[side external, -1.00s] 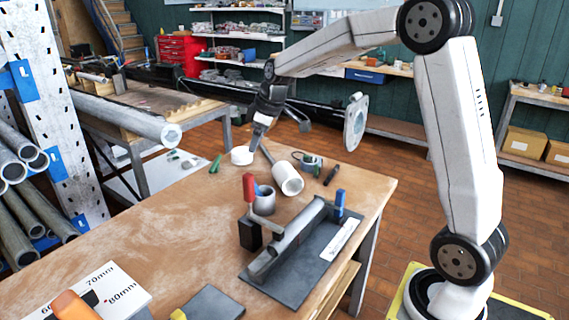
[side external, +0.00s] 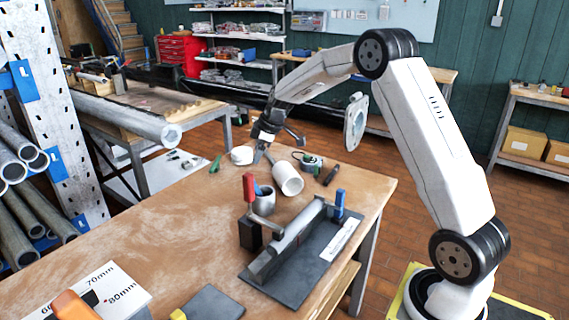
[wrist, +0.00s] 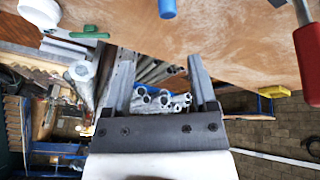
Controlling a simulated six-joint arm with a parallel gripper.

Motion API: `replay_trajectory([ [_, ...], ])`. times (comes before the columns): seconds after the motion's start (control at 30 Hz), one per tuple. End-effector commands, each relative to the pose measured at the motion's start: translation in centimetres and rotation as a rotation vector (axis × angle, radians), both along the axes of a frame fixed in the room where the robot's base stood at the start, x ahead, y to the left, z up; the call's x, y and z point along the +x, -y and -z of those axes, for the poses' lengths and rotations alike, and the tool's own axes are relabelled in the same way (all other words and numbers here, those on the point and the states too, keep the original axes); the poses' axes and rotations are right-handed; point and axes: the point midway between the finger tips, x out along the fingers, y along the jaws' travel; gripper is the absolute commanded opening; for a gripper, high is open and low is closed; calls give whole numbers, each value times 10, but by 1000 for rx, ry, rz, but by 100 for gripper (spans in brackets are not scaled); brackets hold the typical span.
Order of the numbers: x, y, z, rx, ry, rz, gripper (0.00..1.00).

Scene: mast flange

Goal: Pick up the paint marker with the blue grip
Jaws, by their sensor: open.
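A short blue cylinder (wrist: 167,8) shows at the top edge of the wrist view, mostly cut off. It may be the blue grip of the paint marker; I cannot tell for sure. A slim green marker-like item (side external: 215,164) lies at the far bench edge, and a green item shows in the wrist view (wrist: 91,35). My gripper (side external: 262,158) is open and empty, above the far bench edge, behind the cup.
A white cylinder (side external: 288,180) lies between my gripper and the cup. A white round piece (side external: 242,155) sits beside my gripper.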

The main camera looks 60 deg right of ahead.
Motion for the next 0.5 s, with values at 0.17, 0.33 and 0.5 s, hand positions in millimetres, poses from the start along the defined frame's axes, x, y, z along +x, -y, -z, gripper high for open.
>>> replay_trajectory([
  [0.17, -1, 0, 38, 2, -5, 0, 74],
  [0.33, -1, 0, 61, 0, -2, 1, 74],
  [0.5, 0, 0, 64, 0, 0, 0, 74],
])
